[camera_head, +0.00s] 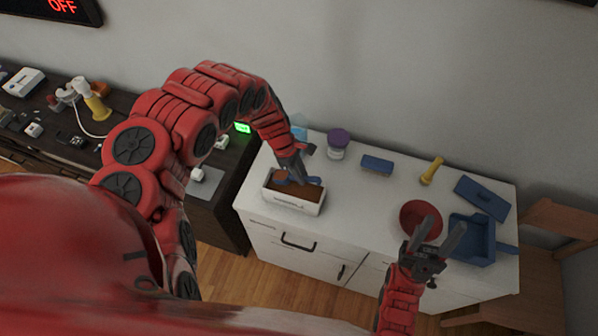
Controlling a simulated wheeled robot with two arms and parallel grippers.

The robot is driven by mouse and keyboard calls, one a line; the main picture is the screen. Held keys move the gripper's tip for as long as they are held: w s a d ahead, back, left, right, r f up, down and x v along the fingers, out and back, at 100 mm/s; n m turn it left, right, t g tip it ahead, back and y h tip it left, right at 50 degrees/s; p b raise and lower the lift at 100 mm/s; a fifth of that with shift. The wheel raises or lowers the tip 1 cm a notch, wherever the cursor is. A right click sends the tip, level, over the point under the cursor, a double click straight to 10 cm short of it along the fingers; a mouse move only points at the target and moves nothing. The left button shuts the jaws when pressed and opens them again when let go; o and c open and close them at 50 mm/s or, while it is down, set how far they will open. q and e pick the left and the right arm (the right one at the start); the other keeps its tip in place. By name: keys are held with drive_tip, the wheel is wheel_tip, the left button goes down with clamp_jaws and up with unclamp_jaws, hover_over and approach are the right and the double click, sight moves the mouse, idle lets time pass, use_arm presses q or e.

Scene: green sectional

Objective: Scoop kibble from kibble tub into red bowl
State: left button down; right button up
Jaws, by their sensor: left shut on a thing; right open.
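The kibble tub (294,202) is a white box with brown kibble inside, on the left part of the white cabinet top. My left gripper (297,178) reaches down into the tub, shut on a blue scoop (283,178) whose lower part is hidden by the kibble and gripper. The red bowl (420,214) sits on the right part of the cabinet top, near the front. My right gripper (439,243) is open and empty in front of the bowl and covers part of it in this view.
A blue dustpan-like tray (470,240) and a blue flat piece (482,197) lie right of the bowl. A yellow-handled item (432,170), a blue brush-like block (377,165) and a purple-lidded jar (337,144) stand along the back. The cabinet top between tub and bowl is clear.

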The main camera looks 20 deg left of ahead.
sight(311, 177)
use_arm(q)
drive_tip(key=shift+d+r+y, duration=0.2)
drive_tip(key=shift+d+y, duration=0.25)
drive_tip(key=shift+y, duration=0.15)
drive_tip(key=shift+d+f+y, duration=0.1)
drive_tip(key=shift+d+y, duration=0.2)
drive_tip(key=shift+y, duration=0.1)
drive_tip(key=shift+d+r+y, duration=0.45)
drive_tip(key=shift+r+y, duration=0.05)
drive_tip(key=shift+r, duration=0.1)
drive_tip(key=shift+d+r+y, duration=0.35)
drive_tip(key=shift+r+y, duration=0.05)
drive_tip(key=shift+r, duration=0.25)
drive_tip(key=shift+d+r, duration=0.1)
drive_tip(key=shift+d, duration=0.05)
